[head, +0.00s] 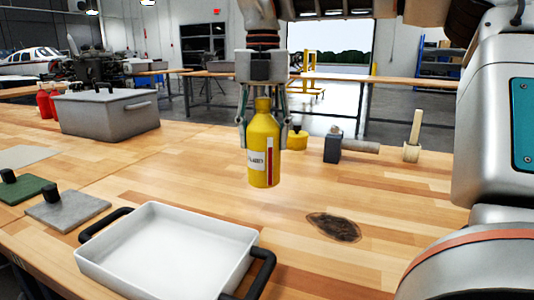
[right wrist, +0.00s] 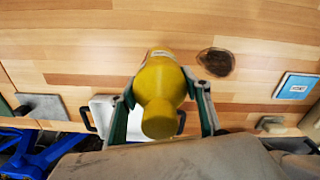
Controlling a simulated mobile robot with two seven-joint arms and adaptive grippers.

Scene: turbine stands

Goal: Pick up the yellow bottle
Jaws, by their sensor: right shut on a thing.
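The yellow bottle (head: 264,150) has a white label and a red strip, and hangs upright above the wooden table in the head view. My right gripper (head: 264,135) comes down from above and is shut on its upper part, one finger on each side. In the right wrist view the bottle (right wrist: 160,90) shows from its cap end between the two fingers of my right gripper (right wrist: 163,108). My left gripper is in neither view.
A white tray (head: 170,250) with black handles lies at the front left of the wooden table (head: 330,185). A grey lidded box (head: 108,112), red bottles (head: 46,102) and a grey block with a black knob (head: 68,208) stand left. A hammer (head: 345,147) lies behind right. A dark stain (head: 334,227) marks the table.

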